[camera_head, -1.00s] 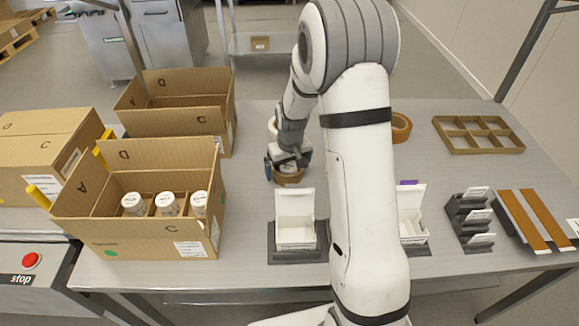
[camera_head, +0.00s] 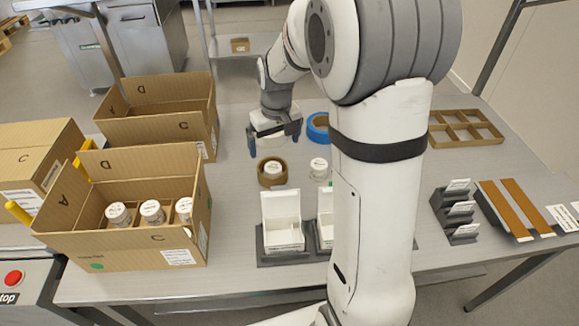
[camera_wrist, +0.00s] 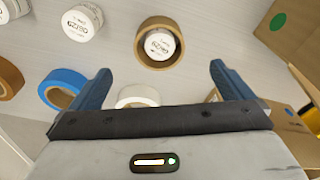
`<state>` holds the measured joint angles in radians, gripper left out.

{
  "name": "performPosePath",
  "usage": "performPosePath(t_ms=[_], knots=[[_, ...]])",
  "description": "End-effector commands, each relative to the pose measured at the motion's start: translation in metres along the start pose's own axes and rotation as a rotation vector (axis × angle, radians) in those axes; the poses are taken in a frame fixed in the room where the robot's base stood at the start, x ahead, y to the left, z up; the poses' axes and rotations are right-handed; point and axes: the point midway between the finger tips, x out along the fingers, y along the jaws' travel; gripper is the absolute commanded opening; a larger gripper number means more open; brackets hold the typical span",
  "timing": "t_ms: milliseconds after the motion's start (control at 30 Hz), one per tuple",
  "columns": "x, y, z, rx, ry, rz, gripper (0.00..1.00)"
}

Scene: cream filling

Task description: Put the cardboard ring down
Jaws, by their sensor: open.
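The cardboard ring (camera_head: 272,184) is a brown band lying flat on the grey table. It stands around a white-lidded jar (camera_head: 272,166), whose top shows inside it. In the wrist view the ring (camera_wrist: 141,45) is ahead of the fingertips, with the jar inside. My gripper (camera_head: 273,140) is open and empty, above and behind the ring in the head view, apart from it. Its two blue fingers show spread in the wrist view (camera_wrist: 160,72). A white roll (camera_wrist: 138,92) lies below, between the fingers in that view, and is partly hidden.
Another jar (camera_head: 319,168) stands right of the ring. A blue tape roll (camera_head: 316,128) lies behind it. A brown roll (camera_wrist: 8,82) shows in the wrist view. Open cartons (camera_head: 130,247) stand left; white box holders (camera_head: 283,240) are in front. A divider frame (camera_head: 466,128) lies right.

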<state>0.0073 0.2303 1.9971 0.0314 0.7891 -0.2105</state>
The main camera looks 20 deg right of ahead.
Motion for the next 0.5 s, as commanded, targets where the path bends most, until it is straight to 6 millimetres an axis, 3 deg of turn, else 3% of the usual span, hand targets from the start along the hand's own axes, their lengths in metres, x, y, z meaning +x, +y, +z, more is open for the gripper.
performPosePath(t_ms=[200,333,500], knots=[[-0.056,-0.015,0.070,0.057,0.038,0.013,1.00],[-0.077,-0.025,0.120,0.098,0.059,0.020,1.00],[-0.090,-0.036,0.176,0.143,0.080,0.028,1.00]])
